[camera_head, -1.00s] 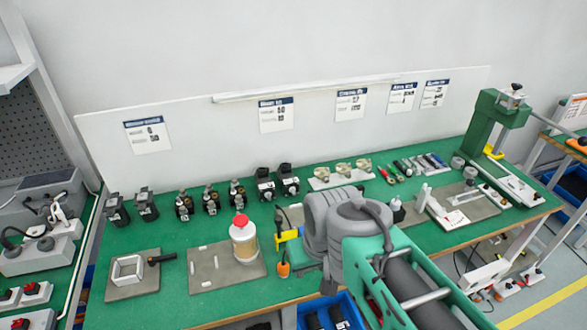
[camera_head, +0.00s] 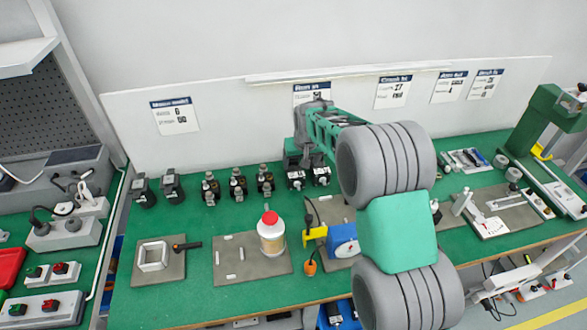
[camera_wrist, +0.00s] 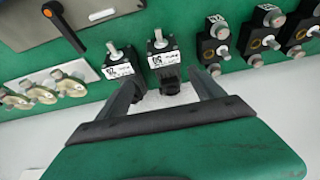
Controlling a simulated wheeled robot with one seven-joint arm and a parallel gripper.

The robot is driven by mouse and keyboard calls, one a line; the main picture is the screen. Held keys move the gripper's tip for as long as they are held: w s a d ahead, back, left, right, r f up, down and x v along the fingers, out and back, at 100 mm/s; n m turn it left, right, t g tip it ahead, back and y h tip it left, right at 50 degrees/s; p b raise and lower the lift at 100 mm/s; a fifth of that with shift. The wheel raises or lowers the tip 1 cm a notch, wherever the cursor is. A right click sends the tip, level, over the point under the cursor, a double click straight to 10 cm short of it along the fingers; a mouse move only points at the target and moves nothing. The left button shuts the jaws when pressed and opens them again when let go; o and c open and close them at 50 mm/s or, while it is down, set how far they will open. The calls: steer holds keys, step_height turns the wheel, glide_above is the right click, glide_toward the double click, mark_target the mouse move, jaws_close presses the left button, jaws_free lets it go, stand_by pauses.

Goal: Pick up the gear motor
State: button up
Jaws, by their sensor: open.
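Two black gear motors with silver shafts and white labels stand side by side on the green bench. The left one (camera_head: 296,179) and the right one (camera_head: 321,175) are at the back, below the wall sheets in the head view. In the wrist view their order is reversed: the left one (camera_wrist: 163,61) is on the right and the other (camera_wrist: 118,67) on the left. My gripper (camera_wrist: 163,79) is open and empty. Its fingers reach down on either side of the first motor, with the left finger close to the second. Contact cannot be told. My arm partly hides the motors in the head view.
Three black parts with silver knobs (camera_head: 238,186) and two dark motors (camera_head: 172,186) stand to the left. Beige round parts (camera_wrist: 42,90) lie beyond the second motor. A red-capped bottle (camera_head: 271,236) stands in front. A white back panel (camera_head: 225,125) is close behind.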

mark_target(294, 167)
steer(key=x, duration=0.3)
steer(key=a+p+x, duration=0.1)
steer(key=x, duration=0.3)
steer(key=w+p+x, duration=0.1)
steer(key=x, duration=0.3)
steer(key=shift+w+a+r, duration=0.1)
steer(key=shift+a+r, duration=0.15)
steer(key=shift+r, duration=0.1)
steer(key=shift+c, duration=0.6)
steer(key=c, duration=1.4)
steer(key=shift+w+r, duration=0.15)
steer(key=shift+r, duration=0.05)
